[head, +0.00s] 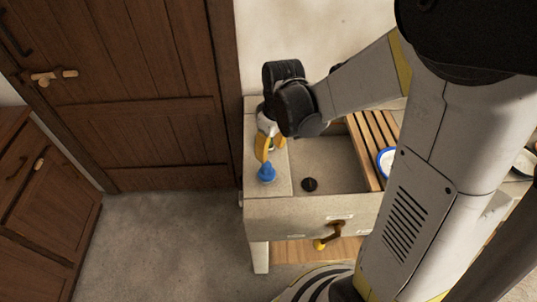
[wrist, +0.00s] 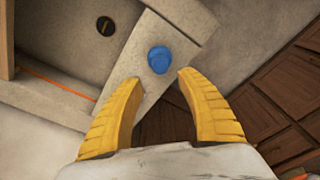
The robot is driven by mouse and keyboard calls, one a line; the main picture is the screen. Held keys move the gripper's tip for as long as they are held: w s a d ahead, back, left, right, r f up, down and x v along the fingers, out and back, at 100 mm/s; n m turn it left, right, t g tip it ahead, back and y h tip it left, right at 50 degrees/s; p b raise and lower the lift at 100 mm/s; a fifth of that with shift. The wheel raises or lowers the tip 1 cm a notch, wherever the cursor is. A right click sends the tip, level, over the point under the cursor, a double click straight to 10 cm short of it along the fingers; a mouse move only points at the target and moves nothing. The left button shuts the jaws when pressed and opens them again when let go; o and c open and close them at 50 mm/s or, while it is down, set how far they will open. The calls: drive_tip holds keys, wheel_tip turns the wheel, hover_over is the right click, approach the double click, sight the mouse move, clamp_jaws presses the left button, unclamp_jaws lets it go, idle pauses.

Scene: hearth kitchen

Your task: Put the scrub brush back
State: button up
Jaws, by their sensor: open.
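A small blue object with a rounded knob on top (head: 267,173) stands on the pale stone ledge at the left of the sink. It looks like the scrub brush, but its bristles cannot be made out. In the wrist view it is a blue rounded shape (wrist: 159,60) just beyond the fingertips, centred between them. My gripper (head: 269,152) points down over the ledge, behind and above the blue object in the head view. Its yellow fingers (wrist: 160,80) are open with nothing between them, apart from the blue object.
The stone sink basin (head: 325,165) has a dark drain (head: 310,184). A slatted wooden rack (head: 374,145) lies across its right, with a blue-rimmed white dish (head: 386,160) beside it. A brown fitting (head: 331,232) sticks out from the sink front. Open floor (head: 160,240) lies left.

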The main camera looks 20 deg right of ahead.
drive_tip(key=s+r+m+t, duration=0.5)
drive_tip(key=s+r, duration=0.6)
drive_tip(key=r, duration=0.3)
drive_tip(key=shift+s+a+t+h, duration=0.2)
drive_tip(key=shift+a+t+h, duration=0.1)
drive_tip(key=shift+t, duration=0.2)
